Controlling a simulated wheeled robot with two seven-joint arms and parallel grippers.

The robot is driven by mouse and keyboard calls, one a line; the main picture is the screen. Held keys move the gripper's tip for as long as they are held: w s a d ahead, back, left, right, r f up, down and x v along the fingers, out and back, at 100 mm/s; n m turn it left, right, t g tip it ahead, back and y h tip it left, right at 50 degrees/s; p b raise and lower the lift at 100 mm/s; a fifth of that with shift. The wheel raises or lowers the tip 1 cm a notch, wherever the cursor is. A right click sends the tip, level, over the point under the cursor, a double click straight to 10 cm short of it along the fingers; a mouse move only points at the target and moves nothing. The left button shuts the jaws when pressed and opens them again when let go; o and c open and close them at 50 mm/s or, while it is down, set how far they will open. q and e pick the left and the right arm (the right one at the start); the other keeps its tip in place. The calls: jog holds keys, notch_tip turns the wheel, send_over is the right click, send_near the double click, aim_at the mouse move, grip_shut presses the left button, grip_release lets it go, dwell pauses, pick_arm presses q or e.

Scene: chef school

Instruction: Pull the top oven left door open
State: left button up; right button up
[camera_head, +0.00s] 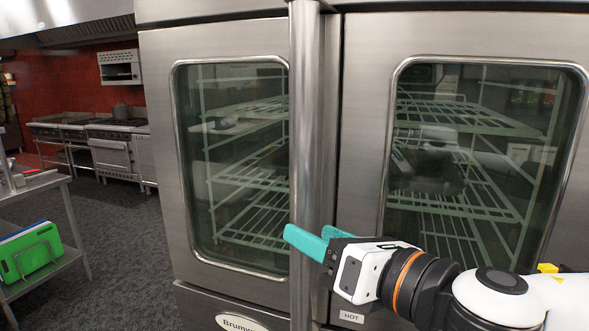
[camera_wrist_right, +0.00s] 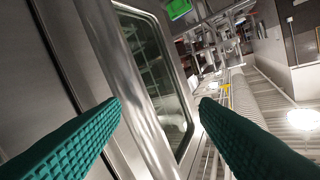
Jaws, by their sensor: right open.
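The top oven's left door (camera_head: 225,272) has a steel frame and a large window showing racks, and it looks shut. A thick vertical steel bar handle (camera_head: 303,120) runs along its right edge. My right gripper (camera_head: 308,235) is open, with teal fingers across the lower part of the handle. In the right wrist view, the handle (camera_wrist_right: 130,95) runs slantwise between the fingers (camera_wrist_right: 160,102), nearer the left one. I cannot tell if either finger touches it. My left gripper is not in view.
The oven's right door (camera_head: 363,120) is beside the handle, with a HOT label (camera_head: 351,317) low on it. A steel table (camera_head: 35,186) with a green board (camera_head: 30,250) on its shelf stands at left. The dark floor (camera_head: 120,240) between them is clear. Stoves (camera_head: 112,150) stand at the back.

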aim_at(294, 171)
jog(key=d+r+n+t, duration=0.1)
jog(key=d+r+n, duration=0.25)
jog(key=r, duration=0.25)
jog(key=shift+h, duration=0.3)
jog(key=p+x, duration=0.2)
jog(key=x, duration=0.9)
jog(key=shift+w+a+p, duration=0.1)
jog(key=shift+w+p, duration=0.15)
jog(key=shift+p, duration=0.1)
grip_shut()
jog(key=shift+s+a, duration=0.1)
